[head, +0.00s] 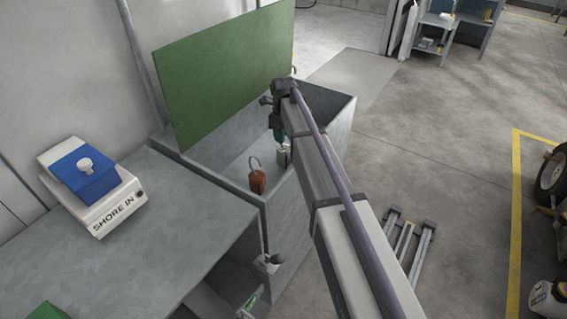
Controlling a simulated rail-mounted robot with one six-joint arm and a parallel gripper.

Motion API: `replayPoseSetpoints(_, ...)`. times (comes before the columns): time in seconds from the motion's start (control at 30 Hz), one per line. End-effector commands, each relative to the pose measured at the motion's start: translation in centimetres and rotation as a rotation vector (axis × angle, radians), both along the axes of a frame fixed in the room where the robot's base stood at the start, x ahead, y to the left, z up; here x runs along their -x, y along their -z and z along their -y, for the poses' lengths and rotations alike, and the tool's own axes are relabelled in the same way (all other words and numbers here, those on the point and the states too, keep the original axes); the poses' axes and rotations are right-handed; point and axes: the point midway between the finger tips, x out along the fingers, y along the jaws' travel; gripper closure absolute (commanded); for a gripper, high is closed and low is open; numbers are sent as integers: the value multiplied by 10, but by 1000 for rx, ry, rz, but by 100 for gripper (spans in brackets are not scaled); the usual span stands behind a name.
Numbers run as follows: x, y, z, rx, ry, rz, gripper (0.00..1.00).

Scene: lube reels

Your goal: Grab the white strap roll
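A small whitish-grey item (284,155), possibly the white strap roll, is inside the open grey bin (335,122). It is small and partly hidden by my arm, so I cannot tell its exact shape. My gripper (280,140) reaches down into the bin just above this item, at the end of my long grey arm. The fingers are too small and too covered to show whether they are open or touching it. An orange-brown item (257,181) with a grey loop on top is in the bin to the left of the whitish one.
A green lid (222,72) stands raised behind the bin. A grey bench (150,235) adjoins it at the left, carrying a white and blue device (93,186) marked "SHORE IN". A small whitish object (268,263) is at the bench's right side. Floor right is mostly open.

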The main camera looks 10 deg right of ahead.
Motion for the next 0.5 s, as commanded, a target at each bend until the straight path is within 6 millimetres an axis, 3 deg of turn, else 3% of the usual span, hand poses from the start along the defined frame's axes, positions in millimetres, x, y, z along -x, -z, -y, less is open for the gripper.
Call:
replayPoseSetpoints(0.2, 0, 0, 0, 0, 0, 0, 64)
replayPoseSetpoints(0.5, 0, 0, 0, 0, 0, 0, 93)
